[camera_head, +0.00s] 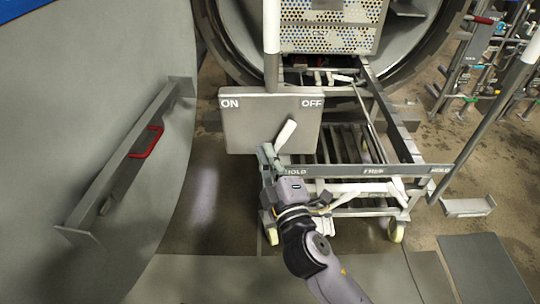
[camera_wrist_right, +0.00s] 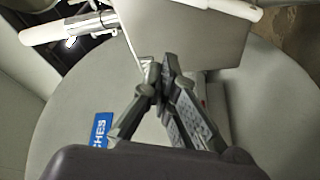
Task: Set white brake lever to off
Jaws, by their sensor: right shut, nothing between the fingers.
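A grey panel (camera_head: 245,130) marked ON at left and OFF at right stands at the front of the cart. A short white lever (camera_head: 287,134) shows in front of it, tilted up and to the right, its upper end below the OFF side. My right gripper (camera_head: 268,155) is just left of and below the lever, by the panel's lower edge. Its fingers are shut and empty in the right wrist view (camera_wrist_right: 160,72). That view also shows the panel (camera_wrist_right: 185,35) beyond the fingertips and a white bar (camera_wrist_right: 225,8) at the top. Contact with the lever cannot be told. My left gripper is not in view.
The wheeled cart (camera_head: 365,172) has a crossbar marked HOLD and FREE. A perforated basket (camera_head: 325,38) sits inside the round vessel opening behind. The large grey door (camera_head: 140,60) with a red handle (camera_head: 147,142) stands open at left.

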